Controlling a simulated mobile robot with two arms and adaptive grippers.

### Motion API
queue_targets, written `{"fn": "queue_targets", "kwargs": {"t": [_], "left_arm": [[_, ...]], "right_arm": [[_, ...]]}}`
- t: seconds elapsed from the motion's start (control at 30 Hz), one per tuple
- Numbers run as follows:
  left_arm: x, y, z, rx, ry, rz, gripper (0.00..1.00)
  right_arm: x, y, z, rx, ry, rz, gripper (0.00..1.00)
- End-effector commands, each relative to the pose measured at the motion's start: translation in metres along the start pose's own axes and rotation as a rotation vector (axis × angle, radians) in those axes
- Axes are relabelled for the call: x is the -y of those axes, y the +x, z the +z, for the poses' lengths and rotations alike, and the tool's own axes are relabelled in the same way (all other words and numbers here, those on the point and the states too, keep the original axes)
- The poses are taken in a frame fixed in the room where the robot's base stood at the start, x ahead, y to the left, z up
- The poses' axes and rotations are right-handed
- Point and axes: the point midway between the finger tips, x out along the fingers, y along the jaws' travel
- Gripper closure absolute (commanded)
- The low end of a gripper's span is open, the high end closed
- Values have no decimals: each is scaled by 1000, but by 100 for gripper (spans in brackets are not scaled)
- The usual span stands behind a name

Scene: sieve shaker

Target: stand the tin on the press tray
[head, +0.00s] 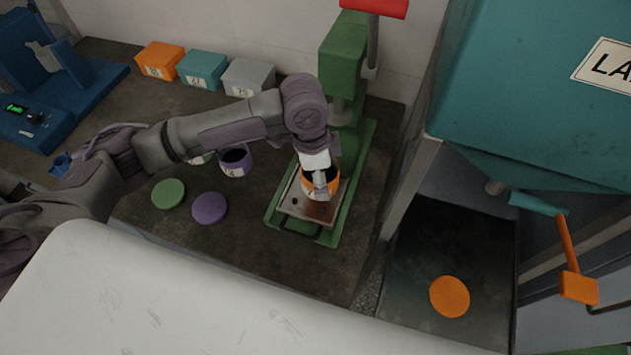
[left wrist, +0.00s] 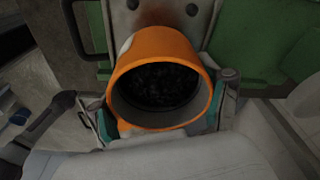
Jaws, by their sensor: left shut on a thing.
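The tin is an orange open-topped cup, seen in the head view (head: 334,181) and in the left wrist view (left wrist: 150,52). Dark grainy material lies inside it. My left gripper (head: 320,186) is shut on the tin, with fingers on both sides of it in the left wrist view (left wrist: 165,125). The press tray (head: 295,206) is a metal plate on the base of the green press (head: 343,65). The tin is upright or nearly so over the tray; I cannot tell whether its bottom touches it. My right gripper is not in view.
A purple tin (head: 236,160) stands left of the press, with a green lid (head: 168,194) and a purple lid (head: 209,208) lying nearby. Orange (head: 160,61), teal (head: 203,70) and grey (head: 248,77) boxes line the wall. An orange lid (head: 449,296) lies under the teal machine (head: 535,90).

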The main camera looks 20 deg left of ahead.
Motion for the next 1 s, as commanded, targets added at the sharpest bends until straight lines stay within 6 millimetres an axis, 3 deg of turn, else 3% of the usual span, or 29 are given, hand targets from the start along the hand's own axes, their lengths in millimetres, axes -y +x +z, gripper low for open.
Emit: {"fn": "queue_targets", "kwargs": {"t": [0.17,0.47,0.87,0.9,1.0], "left_arm": [[8,7,12,-1,0,0,69],[8,44,18,-1,1,2,69],[8,49,19,-1,1,0,69],[8,49,19,-1,1,-1,19],[8,49,19,-1,1,-1,2]], "right_arm": [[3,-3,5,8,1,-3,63],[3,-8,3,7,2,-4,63],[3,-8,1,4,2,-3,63],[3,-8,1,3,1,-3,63],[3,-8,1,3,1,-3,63]]}}
